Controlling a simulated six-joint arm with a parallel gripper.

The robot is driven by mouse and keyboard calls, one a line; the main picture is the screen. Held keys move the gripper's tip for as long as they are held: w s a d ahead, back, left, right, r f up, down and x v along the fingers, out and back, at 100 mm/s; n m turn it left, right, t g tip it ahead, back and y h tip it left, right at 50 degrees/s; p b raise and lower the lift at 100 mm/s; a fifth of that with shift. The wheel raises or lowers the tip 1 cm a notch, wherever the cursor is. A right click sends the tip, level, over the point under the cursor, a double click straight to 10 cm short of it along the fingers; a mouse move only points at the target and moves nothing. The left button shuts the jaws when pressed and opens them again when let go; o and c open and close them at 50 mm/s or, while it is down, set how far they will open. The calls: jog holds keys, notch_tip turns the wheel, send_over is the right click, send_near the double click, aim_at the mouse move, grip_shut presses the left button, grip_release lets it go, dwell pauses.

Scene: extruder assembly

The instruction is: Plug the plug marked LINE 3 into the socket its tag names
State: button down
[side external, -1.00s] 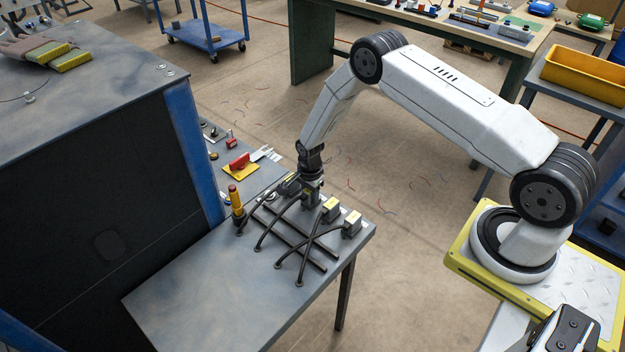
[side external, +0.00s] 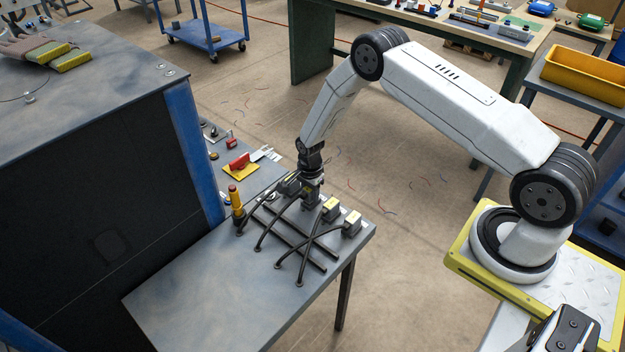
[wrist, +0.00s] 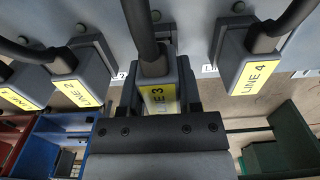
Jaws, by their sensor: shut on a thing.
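The plug marked LINE 3 (wrist: 160,99) is between the jaws of my gripper (side external: 311,188), in the middle of the wrist view. My gripper is shut on it, and its black cable rises past the top of that view. The LINE 4 plug (wrist: 252,75) is to the right; the LINE 2 plug (wrist: 78,82) and LINE 1 plug (wrist: 20,98) are to the left. Small white number tags (wrist: 208,70) show between the plugs, partly hidden and hard to read. I cannot tell whether LINE 3 sits in any socket; the lower side of the plug is hidden.
Black cables (side external: 303,262) cross dark rails on the grey table (side external: 215,285). The table's front left is clear.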

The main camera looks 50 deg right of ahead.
jog(key=shift+f, duration=0.7)
dwell(0.3)
jog(key=shift+r, duration=0.15)
dwell(0.7)
dwell(0.3)
jog(key=shift+c, duration=1)
grip_release()
jog(key=shift+f, duration=0.2)
jog(key=shift+c, duration=1)
jog(key=shift+r, duration=0.2)
jog(key=shift+o, duration=1)
jog(key=shift+w+r, duration=0.1)
jog(key=shift+r, duration=3.75)
